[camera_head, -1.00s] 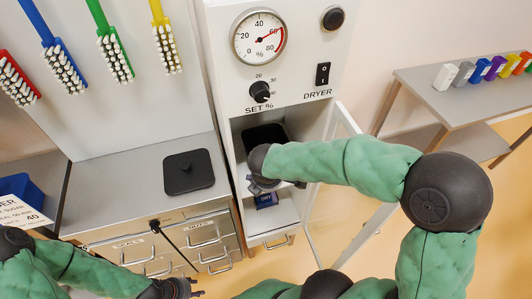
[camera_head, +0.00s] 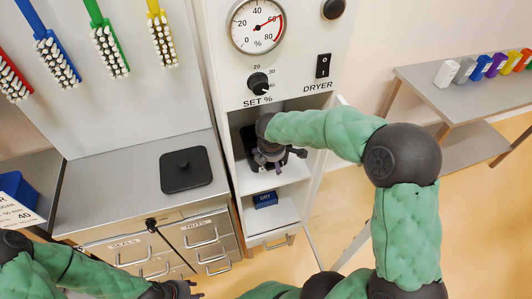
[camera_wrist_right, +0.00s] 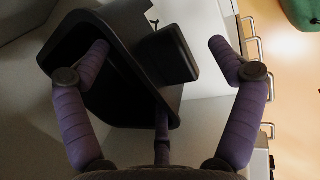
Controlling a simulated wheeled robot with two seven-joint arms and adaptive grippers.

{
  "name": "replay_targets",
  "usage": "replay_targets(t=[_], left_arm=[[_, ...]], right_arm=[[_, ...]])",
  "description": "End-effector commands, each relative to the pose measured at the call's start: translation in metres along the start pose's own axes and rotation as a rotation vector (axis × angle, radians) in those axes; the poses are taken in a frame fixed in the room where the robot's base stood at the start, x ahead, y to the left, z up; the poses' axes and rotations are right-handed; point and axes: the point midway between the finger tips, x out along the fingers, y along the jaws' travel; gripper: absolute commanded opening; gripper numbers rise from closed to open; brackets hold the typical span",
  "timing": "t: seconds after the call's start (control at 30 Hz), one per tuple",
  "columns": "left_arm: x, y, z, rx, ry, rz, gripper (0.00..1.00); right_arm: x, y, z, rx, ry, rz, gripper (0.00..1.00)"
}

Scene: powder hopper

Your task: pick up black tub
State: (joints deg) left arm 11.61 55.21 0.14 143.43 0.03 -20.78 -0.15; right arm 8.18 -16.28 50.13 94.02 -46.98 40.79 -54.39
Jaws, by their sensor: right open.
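The black tub (camera_head: 247,136) stands on the upper shelf inside the dryer, mostly hidden behind my right arm in the head view. In the right wrist view the tub (camera_wrist_right: 130,88) fills the left and centre, with a dark block-like grip (camera_wrist_right: 166,54) on its near side. My right gripper (camera_head: 274,161) is in the dryer opening in front of the tub. Its purple fingers are spread: in the wrist view one overlaps the tub's mouth and one is right of the grip block. Contact cannot be told. My left gripper (camera_head: 183,290) is low at the bottom edge, its jaws unclear.
A blue DRY box (camera_head: 265,200) sits on the dryer's lower shelf. The dryer door stands open at the right, partly behind my arm. A black lid (camera_head: 186,170) lies on the steel counter (camera_head: 112,188) at left. Brushes hang above it. A side table (camera_head: 470,92) stands right.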

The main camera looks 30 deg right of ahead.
Motion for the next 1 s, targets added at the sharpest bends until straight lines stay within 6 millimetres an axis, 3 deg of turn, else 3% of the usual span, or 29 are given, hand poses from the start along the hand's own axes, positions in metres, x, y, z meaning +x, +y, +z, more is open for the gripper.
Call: replay_targets(t=[0.13, 0.37, 0.43, 0.67, 1.0], left_arm=[[0.009, -0.003, 0.0, 0.0, 0.0, 0.0, 0.4], [0.008, -0.003, 0.0, 0.0, 0.0, 0.0, 0.4], [0.008, -0.003, 0.0, 0.0, 0.0, 0.0, 0.4], [0.008, -0.003, 0.0, 0.0, 0.0, 0.0, 0.4], [0.008, -0.003, 0.0, 0.0, 0.0, 0.0, 0.4]], right_arm=[[0.021, -0.001, 0.0, 0.002, 0.0, -0.002, 0.92], [0.022, 0.0, 0.0, 0.002, 0.0, 0.001, 0.92], [0.022, 0.0, 0.0, 0.001, 0.0, 0.0, 0.81], [0.022, 0.0, 0.0, 0.001, 0.0, 0.0, 0.16], [0.021, 0.001, 0.0, 0.002, 0.0, 0.003, 0.13]])
